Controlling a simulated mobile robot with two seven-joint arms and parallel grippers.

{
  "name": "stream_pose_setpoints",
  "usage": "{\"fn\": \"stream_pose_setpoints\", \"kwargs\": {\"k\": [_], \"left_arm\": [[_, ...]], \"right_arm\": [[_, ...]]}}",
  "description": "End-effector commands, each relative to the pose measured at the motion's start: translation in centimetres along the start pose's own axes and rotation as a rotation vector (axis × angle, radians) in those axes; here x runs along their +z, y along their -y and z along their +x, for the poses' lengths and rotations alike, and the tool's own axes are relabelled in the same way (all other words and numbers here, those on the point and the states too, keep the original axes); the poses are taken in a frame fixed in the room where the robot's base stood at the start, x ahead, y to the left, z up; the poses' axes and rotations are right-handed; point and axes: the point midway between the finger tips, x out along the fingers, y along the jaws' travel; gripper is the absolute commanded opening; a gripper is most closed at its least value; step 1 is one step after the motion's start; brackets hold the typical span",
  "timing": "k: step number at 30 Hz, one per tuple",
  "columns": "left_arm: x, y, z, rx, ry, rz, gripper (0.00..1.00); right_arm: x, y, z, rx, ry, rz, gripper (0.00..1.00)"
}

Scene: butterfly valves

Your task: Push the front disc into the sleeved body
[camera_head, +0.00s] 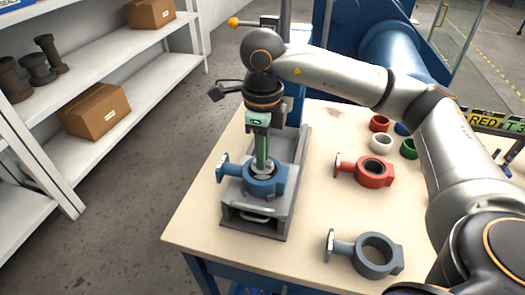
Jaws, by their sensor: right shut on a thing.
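The blue valve body (270,187) sits on a grey fixture, with its ring opening upward and its flanged neck pointing left. A pale grey disc (262,174) shows at the opening, under my right gripper's fingers. My right gripper (262,166) points straight down over the body and is shut on the disc. The fingers hide part of the disc and the opening, so I cannot tell how deep the disc sits or see the sleeve clearly. My left gripper is not in view.
The grey fixture (252,226) stands on the table (195,222). A red body (368,171) and a grey body (368,254) lie to the right. Red (379,123), white (381,143) and green (409,148) rings lie behind them. Shelves (110,90) stand left.

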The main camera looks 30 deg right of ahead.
Motion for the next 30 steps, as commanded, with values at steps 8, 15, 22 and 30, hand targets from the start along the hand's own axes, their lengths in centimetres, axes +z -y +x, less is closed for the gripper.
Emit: {"fn": "stream_pose_setpoints", "kwargs": {"k": [8,15,22,30], "left_arm": [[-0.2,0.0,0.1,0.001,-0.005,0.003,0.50],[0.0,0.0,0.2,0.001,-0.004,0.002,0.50],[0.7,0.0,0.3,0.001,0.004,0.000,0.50],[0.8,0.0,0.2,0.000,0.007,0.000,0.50]], "right_arm": [[0.0,0.0,-0.1,0.000,0.001,-0.001,0.00],[0.0,0.0,0.1,0.000,0.000,-0.001,0.00],[0.0,0.0,0.4,0.001,0.000,0.000,0.00],[0.1,0.0,0.3,0.000,0.000,0.000,0.00]]}}
